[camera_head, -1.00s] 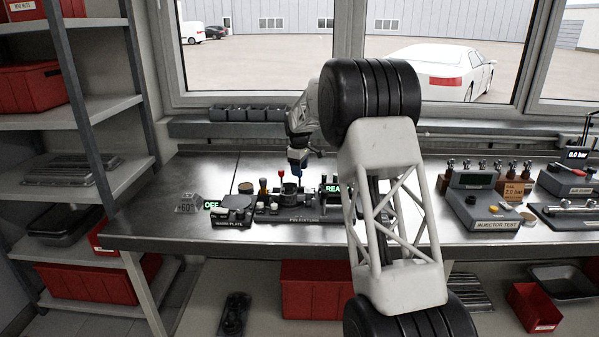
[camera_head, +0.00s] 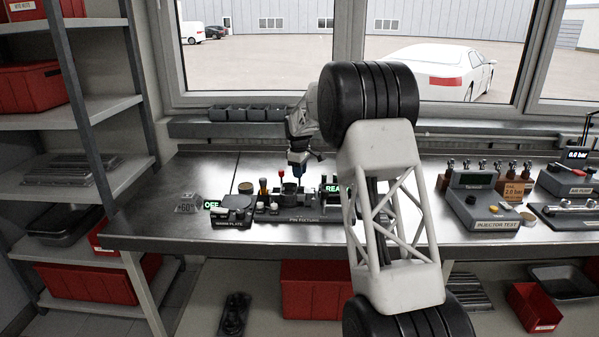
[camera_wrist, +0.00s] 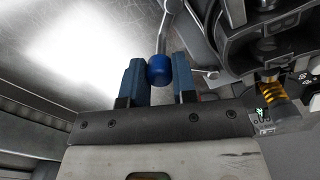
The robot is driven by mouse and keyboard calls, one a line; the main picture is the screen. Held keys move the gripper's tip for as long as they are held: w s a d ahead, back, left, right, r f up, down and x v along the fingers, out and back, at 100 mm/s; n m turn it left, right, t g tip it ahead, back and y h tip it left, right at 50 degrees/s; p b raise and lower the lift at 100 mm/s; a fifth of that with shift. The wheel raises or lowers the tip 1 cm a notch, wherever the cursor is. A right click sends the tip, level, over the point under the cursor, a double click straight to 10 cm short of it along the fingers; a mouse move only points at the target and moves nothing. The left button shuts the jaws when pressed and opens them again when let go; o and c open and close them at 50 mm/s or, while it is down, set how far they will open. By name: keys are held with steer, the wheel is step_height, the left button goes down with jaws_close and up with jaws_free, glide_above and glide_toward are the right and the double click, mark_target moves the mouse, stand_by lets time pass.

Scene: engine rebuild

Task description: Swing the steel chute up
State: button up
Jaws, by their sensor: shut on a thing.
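In the wrist view, a blue knob (camera_wrist: 160,70) on a thin steel rod (camera_wrist: 163,38) sits between the two blue fingers of my gripper (camera_wrist: 158,78). My gripper is shut on this knob. In the head view my gripper (camera_head: 298,172) points down over the pin fixture (camera_head: 303,214) on the bench. The knob is too small to make out there. I cannot clearly pick out the steel chute. Dark round metal parts (camera_wrist: 235,40) stand close to the right of the rod in the wrist view.
The warm plate (camera_head: 232,214) with an "OFF" sign stands left of the fixture. The injector test unit (camera_head: 482,208) stands to the right. A row of dark bins (camera_head: 247,113) lines the windowsill. The bench (camera_head: 155,213) is bare at its left end.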

steer(key=shift+d+m, duration=0.1)
steer(key=shift+m, duration=0.2)
steer(key=d+m, duration=0.1)
steer(key=m, duration=0.4)
steer(key=d+m, duration=0.2)
steer(key=m, duration=0.3)
steer(key=d+m, duration=0.2)
steer(key=m, duration=0.3)
steer(key=shift+r+g, duration=0.1)
steer(key=shift+g, duration=0.3)
steer(key=shift+m, duration=0.3)
steer(key=o, duration=0.9)
steer(key=shift+o, duration=0.2)
step_height(320, 180, up, 8)
steer(key=shift+a, duration=0.2)
